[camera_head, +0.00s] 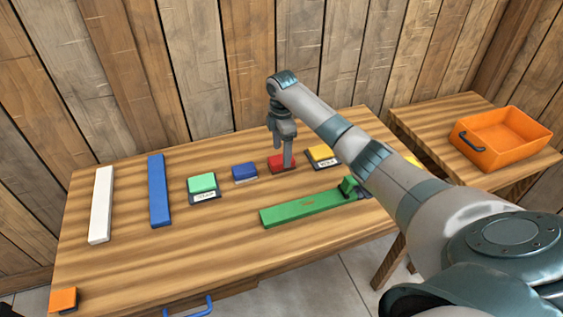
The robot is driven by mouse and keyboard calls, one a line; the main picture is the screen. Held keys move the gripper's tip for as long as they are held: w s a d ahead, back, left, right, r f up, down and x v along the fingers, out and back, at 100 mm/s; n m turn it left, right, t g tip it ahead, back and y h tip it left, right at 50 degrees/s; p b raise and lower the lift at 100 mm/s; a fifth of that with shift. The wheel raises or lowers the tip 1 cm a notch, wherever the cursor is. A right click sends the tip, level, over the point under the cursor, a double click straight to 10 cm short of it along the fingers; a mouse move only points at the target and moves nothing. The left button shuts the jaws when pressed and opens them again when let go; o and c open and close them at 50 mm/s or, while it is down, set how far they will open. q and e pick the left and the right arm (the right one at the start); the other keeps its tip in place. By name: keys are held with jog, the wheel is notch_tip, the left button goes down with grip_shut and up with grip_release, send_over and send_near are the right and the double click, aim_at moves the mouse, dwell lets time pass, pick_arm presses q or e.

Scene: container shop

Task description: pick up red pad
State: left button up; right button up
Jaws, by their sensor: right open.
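The red pad (275,161) lies on the wooden table, in the row of coloured pads, between the blue pad (244,172) and the yellow pad (321,152). My right gripper (285,163) points down at the red pad, with its fingers in front of part of it. The gripper is open. Whether the fingers touch the pad or straddle it cannot be told from this view. My left gripper is not in view.
A green pad (202,183), a blue bar (158,190) and a white bar (101,205) lie to the left. A long green bar (300,208) lies in front. An orange pad (63,299) is at the near left corner. An orange bin (500,138) stands on the right table.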

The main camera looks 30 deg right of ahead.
jog(key=shift+s+a+f+p, duration=0.1)
jog(key=shift+f+p, duration=0.45)
jog(key=shift+f, duration=1.45)
jog(key=c, duration=1.2)
